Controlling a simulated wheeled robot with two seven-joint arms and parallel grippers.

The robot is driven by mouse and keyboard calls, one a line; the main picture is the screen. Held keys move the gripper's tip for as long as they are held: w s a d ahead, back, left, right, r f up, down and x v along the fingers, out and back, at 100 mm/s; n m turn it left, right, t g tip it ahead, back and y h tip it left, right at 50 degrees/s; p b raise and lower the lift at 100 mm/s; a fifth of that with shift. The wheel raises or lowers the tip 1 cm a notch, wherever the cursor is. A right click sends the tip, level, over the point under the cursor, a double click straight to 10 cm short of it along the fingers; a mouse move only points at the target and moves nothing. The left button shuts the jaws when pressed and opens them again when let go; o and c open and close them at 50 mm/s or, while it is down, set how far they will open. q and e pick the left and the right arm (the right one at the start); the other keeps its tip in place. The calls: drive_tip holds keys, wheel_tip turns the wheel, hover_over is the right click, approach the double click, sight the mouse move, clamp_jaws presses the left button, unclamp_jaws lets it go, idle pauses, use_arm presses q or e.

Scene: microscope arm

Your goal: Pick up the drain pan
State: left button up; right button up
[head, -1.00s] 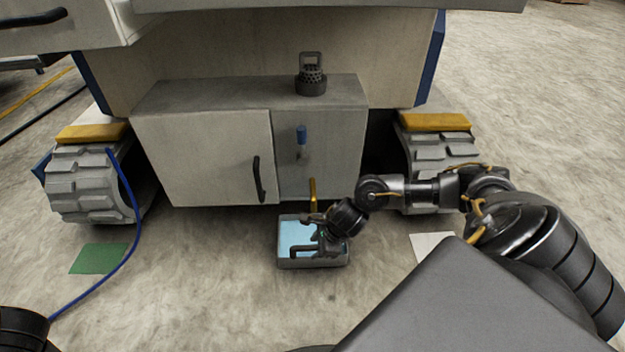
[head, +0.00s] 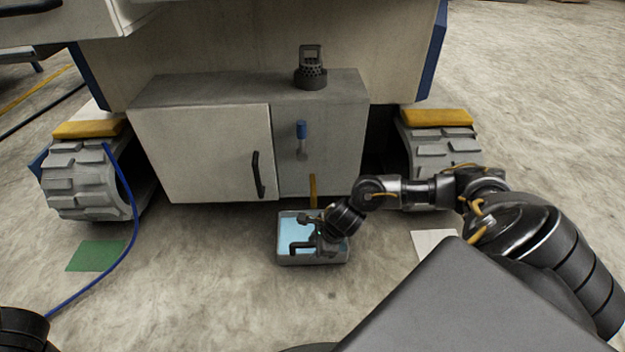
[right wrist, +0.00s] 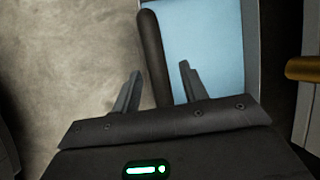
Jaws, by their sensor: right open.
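The drain pan (head: 313,262) is a small grey rectangular tray with light blue liquid in it. It sits on the floor in front of the cabinet, below a yellow spout. My right gripper (head: 297,234) is over the pan with its fingers spread, hiding part of the pan's right side. In the right wrist view the pan's grey wall (right wrist: 250,50) and blue liquid show. A dark rounded bar (right wrist: 152,60) along the pan's edge runs between the open fingers (right wrist: 160,78); contact cannot be told. My left gripper is not in view.
The cabinet (head: 200,150) with a black handle stands behind the pan, a dark perforated cap (head: 311,72) on top. Tracked wheels (head: 88,180) flank it. A blue hose (head: 115,265) and green sheet (head: 96,256) lie left. The floor around the pan's left and front is clear.

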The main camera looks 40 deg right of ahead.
clamp_jaws()
idle(0.3)
idle(1.2)
